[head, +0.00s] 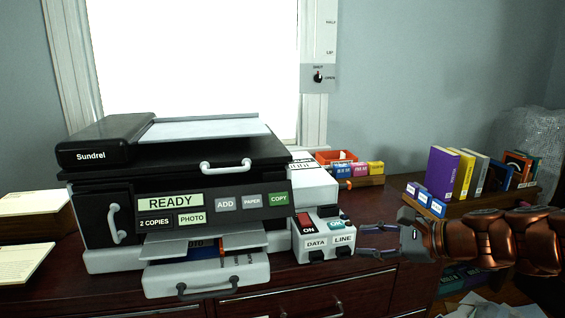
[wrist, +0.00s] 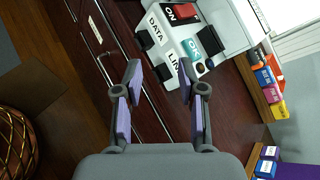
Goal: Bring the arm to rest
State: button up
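My arm reaches in from the right in the head view, in front of the cabinet. My gripper (head: 362,241) points left, just right of a small white switch box (head: 325,240) labelled DATA and LINE. In the wrist view my gripper (wrist: 159,76) has its two fingers apart with nothing between them. The switch box (wrist: 190,40) lies beyond the fingertips there. I cannot tell whether a fingertip touches it.
Coloured cartons (head: 357,169) stand at the back. Books (head: 442,172) and small blue-and-white boxes (head: 424,197) stand near my arm. Papers (head: 485,305) lie below right.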

jog(key=s+a+r+n+g+h+p, duration=0.1)
jog(key=s+a+n+g+h+p, duration=0.15)
jog(key=s+a+n+p, duration=0.4)
jog(key=s+a+r+n+g+h+p, duration=0.1)
jog(key=s+a+n+g+p, duration=0.25)
jog(key=s, duration=0.55)
jog(key=s+d+r+n+g+h+p, duration=0.2)
jog(key=s+d+n+h+p, duration=0.1)
jog(key=s, duration=0.5)
jog(key=s+d+r+n+g+h+p, duration=0.2)
jog(key=s+d+r+n+h+p, duration=0.1)
jog(key=s+d+n+p, duration=0.2)
jog(key=s+d+p, duration=0.2)
jog(key=s, duration=0.1)
jog(key=shift+s+h, duration=0.3)
jog(key=shift+h, duration=0.05)
